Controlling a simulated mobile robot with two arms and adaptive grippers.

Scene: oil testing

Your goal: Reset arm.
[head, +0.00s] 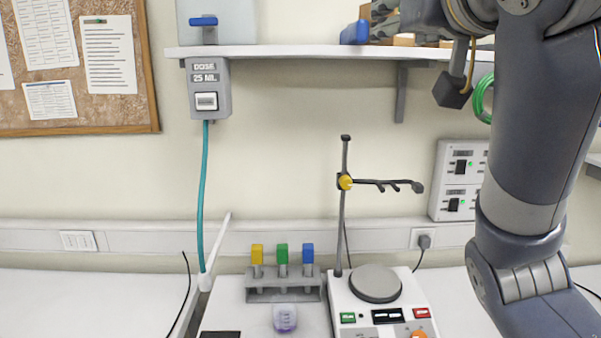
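One of my arms (525,170) rises on the right side of the head view, with a large grey upright link and a joint at the lower right. Its upper part bends left along the top edge, in front of the shelf's right end. No gripper fingers can be made out on it. A dark block (452,92) hangs on a grey stem below the upper part of the arm; I cannot tell what it belongs to. My other arm does not show.
A bench holds a rack (283,286) with yellow, green and blue-topped items, a small beaker (285,318) and a hotplate (376,284) with a stand (344,220). A dosing box (207,90) with a teal hose hangs under the shelf (300,52).

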